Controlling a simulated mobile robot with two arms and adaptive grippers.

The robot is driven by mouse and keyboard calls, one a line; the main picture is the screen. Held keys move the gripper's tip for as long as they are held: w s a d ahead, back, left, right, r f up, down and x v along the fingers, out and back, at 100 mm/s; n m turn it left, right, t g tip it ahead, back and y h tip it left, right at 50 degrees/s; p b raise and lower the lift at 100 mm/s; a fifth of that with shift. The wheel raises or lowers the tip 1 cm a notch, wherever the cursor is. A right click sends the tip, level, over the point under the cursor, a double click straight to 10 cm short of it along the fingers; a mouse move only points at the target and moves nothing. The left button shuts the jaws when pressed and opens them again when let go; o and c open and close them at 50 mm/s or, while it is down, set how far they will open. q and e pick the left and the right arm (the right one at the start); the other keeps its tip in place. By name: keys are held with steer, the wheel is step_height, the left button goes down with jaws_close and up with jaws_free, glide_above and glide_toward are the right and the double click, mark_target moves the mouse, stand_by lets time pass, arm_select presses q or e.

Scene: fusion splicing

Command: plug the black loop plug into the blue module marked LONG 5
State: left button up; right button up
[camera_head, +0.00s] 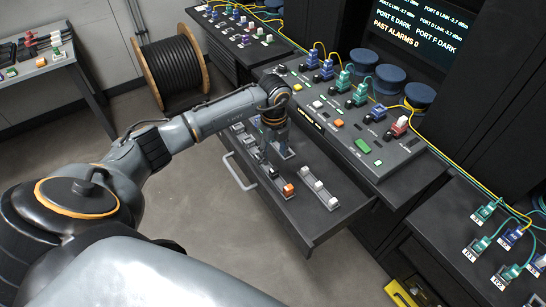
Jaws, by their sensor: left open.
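My left gripper (268,152) points down over the open drawer (318,222), at the drawer's back left among small parts, and is open. My arm and the gripper hide part of that area. Several small plugs lie in the drawer: one with an orange top (289,188) and a row of white ones (319,188). I cannot pick out the black loop plug for certain. Blue modules (327,71) stand on the sloped console top, with another blue one (378,113) nearer the front. Their labels are too small to read, so I cannot tell which is LONG 5. My right gripper is not in view.
Green modules (358,96) and a red one (399,126) share the console (375,150) with yellow fibres. Blue spools (419,95) stand behind. A status screen (425,30) is at the back. A cable reel (172,68) stands on the floor at the left.

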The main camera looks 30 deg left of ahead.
mark_target(274, 169)
arm_select(q)
step_height(274, 169, down, 9)
steer(key=b, duration=0.6)
steer(key=shift+r, duration=0.1)
stand_by(0.9)
steer(key=shift+c, duration=0.2)
jaws_close()
steer(key=shift+r, duration=0.1)
steer(key=shift+r+p, duration=2.4)
steer(key=shift+r, duration=0.55)
